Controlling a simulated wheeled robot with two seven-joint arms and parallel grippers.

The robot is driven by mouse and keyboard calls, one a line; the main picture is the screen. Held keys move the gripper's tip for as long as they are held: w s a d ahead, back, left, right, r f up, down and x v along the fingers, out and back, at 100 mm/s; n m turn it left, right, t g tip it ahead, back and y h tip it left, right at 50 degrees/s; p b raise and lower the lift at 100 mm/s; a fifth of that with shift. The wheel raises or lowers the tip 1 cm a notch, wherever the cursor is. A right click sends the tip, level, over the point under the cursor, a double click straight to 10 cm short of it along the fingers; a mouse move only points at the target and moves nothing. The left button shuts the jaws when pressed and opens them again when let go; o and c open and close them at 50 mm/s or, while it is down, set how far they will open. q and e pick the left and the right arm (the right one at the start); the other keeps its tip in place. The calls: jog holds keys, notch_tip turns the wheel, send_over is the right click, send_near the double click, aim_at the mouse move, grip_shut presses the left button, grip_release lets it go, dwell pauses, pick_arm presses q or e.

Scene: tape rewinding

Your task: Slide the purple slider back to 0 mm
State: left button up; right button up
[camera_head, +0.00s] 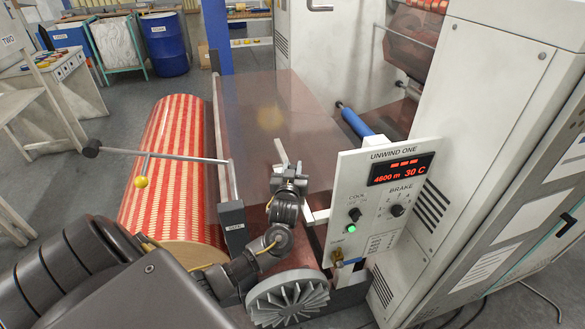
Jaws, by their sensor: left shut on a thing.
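I cannot make out a purple slider anywhere in the head view. My left gripper (287,161) is over the dark reddish sheet, left of the UNWIND ONE panel (383,215). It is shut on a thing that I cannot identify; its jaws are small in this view. The dark labelled block (233,217) on the machine's left side stands left of my left wrist. My forearm hides part of the machine below it. My right gripper is not in view.
The reddish sheet (280,100) runs behind my gripper. A finned grey wheel (287,299) is in front. The white cabinet (470,110) blocks the right.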

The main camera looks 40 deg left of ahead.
pick_arm(q)
jog(key=shift+s+d, duration=0.15)
jog(key=shift+d, duration=0.2)
grip_shut()
jog(key=s+d+p, duration=0.2)
jog(key=d, duration=0.1)
jog(key=shift+s+d+r, duration=0.1)
jog(key=shift+s, duration=0.1)
jog(key=shift+s+d, duration=0.1)
jog(key=shift+d, duration=0.05)
jog(key=o, duration=1)
grip_release()
jog(key=shift+c, duration=0.2)
